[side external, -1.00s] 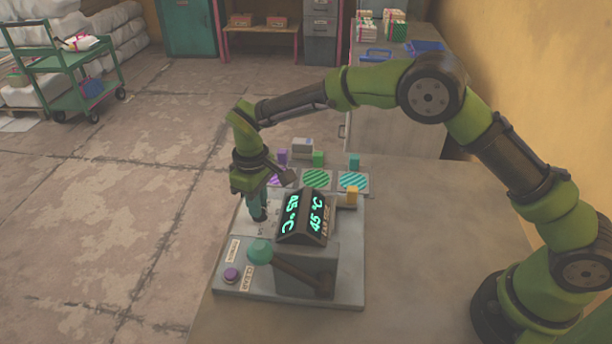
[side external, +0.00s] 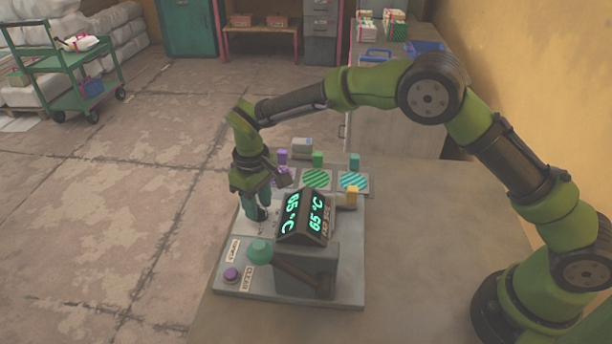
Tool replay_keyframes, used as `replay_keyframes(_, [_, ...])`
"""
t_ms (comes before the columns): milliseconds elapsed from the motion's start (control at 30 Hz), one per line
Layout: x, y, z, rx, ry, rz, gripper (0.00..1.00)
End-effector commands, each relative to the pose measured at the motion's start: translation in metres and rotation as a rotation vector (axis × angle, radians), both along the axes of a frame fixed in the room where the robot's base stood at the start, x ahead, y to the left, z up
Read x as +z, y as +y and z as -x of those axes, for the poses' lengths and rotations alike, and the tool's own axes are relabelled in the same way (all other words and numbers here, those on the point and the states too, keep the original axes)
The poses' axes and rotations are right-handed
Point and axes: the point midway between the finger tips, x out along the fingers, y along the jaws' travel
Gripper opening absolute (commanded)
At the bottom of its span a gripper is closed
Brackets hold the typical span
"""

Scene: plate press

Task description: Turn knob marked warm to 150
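My gripper (side external: 258,212) points down at the left back part of the grey base plate (side external: 345,275), just left of the display. Its teal fingers reach down to the plate around the knob, which they mostly hide. The fingers look closed on it. The knob's mark and scale cannot be read here.
A lever with a teal ball (side external: 259,252) stands at the front of the unit. A purple button (side external: 231,275) and small labels are at front left. Striped plates (side external: 316,179), small coloured blocks (side external: 318,159) and a yellow block (side external: 352,195) are behind. The table right is clear.

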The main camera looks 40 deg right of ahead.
Motion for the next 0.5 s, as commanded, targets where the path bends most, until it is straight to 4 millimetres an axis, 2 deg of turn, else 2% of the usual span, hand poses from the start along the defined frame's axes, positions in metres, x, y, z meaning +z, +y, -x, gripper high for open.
replay_keyframes(333, [0.004, 0.0, -0.001, 0.001, -0.002, -0.001, 0.39])
replay_keyframes(500, [0.029, 0.001, -0.001, 0.001, -0.007, -0.002, 0.39])
